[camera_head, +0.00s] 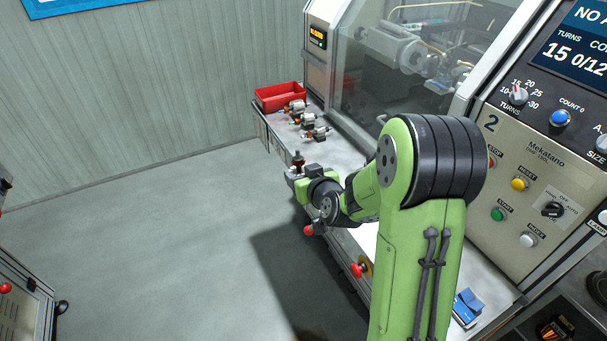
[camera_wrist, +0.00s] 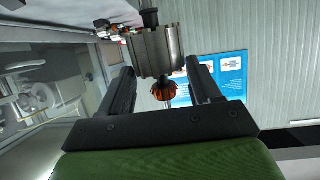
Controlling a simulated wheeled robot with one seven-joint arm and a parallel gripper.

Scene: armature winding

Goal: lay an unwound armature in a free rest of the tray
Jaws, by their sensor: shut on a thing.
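My gripper (camera_head: 297,173) is shut on an armature (camera_wrist: 155,52), which also shows upright in the head view (camera_head: 298,159) near the shelf's outer edge. In the wrist view its grey metal core sits between my two fingers, with a copper-orange end toward the palm. I cannot tell whether its slots are bare. Several armatures lie in a row on the shelf: one near the red bin (camera_head: 296,106), one in the middle (camera_head: 307,119) and one nearer (camera_head: 318,133). They also show blurred in the wrist view (camera_wrist: 117,31). Tray rests are too small to tell.
The red bin (camera_head: 280,97) stands at the shelf's far end. The winding machine's clear guard (camera_head: 392,75) rises right of the grey shelf (camera_head: 338,154). A blue object (camera_head: 468,306) lies at the near end. The floor to the left is open.

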